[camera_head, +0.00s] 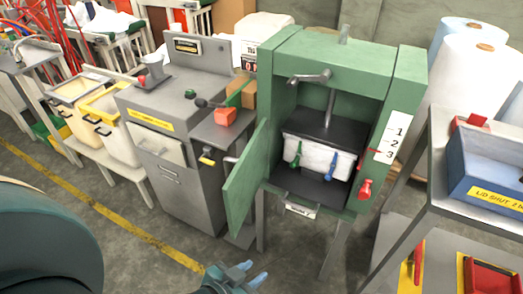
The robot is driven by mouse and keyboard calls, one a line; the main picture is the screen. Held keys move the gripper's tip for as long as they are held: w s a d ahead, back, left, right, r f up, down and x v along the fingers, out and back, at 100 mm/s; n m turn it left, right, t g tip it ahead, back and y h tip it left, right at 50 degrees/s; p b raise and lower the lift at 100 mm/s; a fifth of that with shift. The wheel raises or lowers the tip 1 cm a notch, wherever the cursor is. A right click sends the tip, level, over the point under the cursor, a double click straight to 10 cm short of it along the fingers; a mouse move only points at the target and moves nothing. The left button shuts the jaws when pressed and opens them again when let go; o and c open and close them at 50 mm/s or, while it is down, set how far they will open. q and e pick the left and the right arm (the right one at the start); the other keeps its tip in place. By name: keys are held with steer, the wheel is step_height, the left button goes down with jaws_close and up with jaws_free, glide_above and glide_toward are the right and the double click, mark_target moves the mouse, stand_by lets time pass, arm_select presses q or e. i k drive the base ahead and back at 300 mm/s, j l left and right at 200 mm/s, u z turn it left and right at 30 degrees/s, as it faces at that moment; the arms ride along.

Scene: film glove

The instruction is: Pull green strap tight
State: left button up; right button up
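The green strap (297,154) hangs at the left front of a white wrapped bale (315,158) inside a green press (335,62). A blue strap (331,166) is on the bale's right front. I cannot tell how tight either strap is. My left gripper (254,273) is at the bottom centre, low in front of the press and well apart from the straps. Its two light blue fingers are spread with nothing visible between them. My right gripper is out of view.
The press's green door (245,184) stands open on the left. A red handle (366,189) is at the press's right front. A grey cabinet (175,120) stands to the left, and a blue bin (485,170) on a stand to the right. Bare floor lies in front.

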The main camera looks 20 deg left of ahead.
mark_target(293, 165)
steer(key=j+z, duration=0.3)
steer(key=j, duration=0.8)
steer(key=j+z, duration=0.35)
steer(key=j, duration=0.75)
steer(key=k, duration=0.05)
